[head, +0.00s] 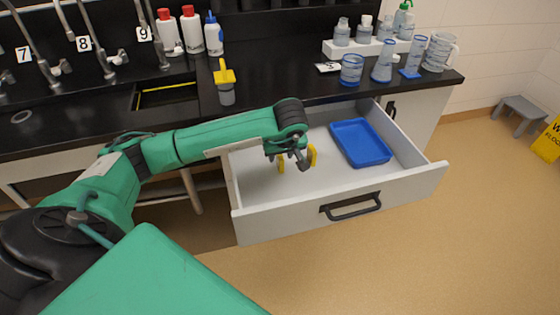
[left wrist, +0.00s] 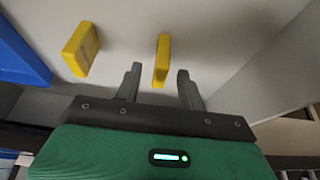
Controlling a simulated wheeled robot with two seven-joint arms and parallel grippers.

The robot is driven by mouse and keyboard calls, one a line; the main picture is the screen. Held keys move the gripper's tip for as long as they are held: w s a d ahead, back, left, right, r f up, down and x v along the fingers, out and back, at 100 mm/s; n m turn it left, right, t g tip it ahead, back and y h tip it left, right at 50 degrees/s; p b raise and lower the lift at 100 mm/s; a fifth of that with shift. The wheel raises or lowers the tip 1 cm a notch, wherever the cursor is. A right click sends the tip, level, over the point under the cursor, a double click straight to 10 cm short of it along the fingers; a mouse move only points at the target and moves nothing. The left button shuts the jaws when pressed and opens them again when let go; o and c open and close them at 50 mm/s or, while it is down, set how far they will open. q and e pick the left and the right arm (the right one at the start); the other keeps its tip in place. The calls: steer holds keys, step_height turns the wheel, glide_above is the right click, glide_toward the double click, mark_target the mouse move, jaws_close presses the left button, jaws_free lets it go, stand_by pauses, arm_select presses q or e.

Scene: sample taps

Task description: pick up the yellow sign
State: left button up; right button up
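A yellow sign (head: 548,142) with dark lettering stands on the floor at the right edge of the head view, partly cut off. My left gripper (head: 291,165) is over the open drawer, far to the left of that sign. In the left wrist view its two grey fingers (left wrist: 158,82) are apart, with nothing visibly held. One small yellow piece (left wrist: 162,60) shows beyond the gap between the fingertips, and another yellow piece (left wrist: 82,49) is to its left. Whether the fingers touch either piece cannot be told. My right gripper is not in view.
The open drawer (head: 340,207) has a blue tray (head: 360,142) inside. The dark counter above holds bottles, a yellow-topped item (head: 225,82), and glassware (head: 383,62) at the right. A grey stool (head: 519,110) stands near the sign. The floor right of the drawer is clear.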

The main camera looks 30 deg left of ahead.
mark_target(280, 156)
arm_select(q)
steer(key=shift+x, duration=1.5)
jaws_close()
